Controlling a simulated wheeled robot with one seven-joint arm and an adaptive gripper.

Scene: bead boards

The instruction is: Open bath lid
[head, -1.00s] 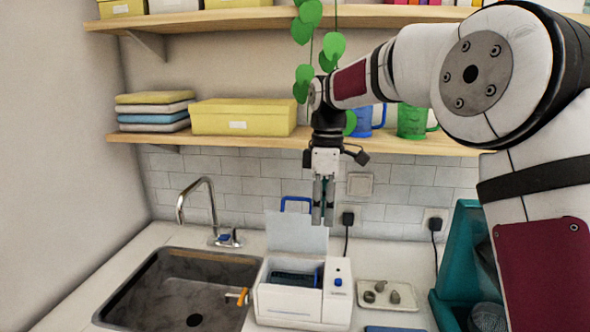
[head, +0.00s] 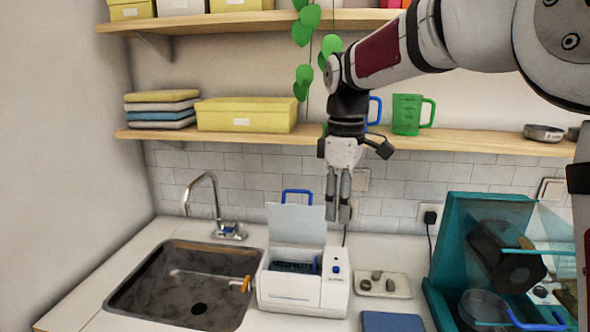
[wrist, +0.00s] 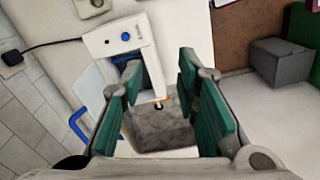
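The bath (head: 290,291) is a white box on the counter, right of the sink. Its pale lid (head: 297,225) stands raised at the back, with a blue handle (head: 297,192) at the top. A dark basket shows inside the opening. My gripper (head: 339,218) hangs fingers down, above and to the right of the lid, apart from it. In the wrist view the bath (wrist: 123,37) lies beyond the fingers, with part of the lid (wrist: 87,88) and the blue handle (wrist: 83,127) to the left. The green-padded fingers (wrist: 160,92) are apart with nothing between them.
The sink (head: 135,290) and faucet (head: 209,200) are at the left. A small tray (head: 398,291) with grey pieces and a blue mat (head: 390,322) lie right of the bath. A teal-framed case (head: 450,240) stands farther right. A wooden shelf (head: 470,143) runs above the counter.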

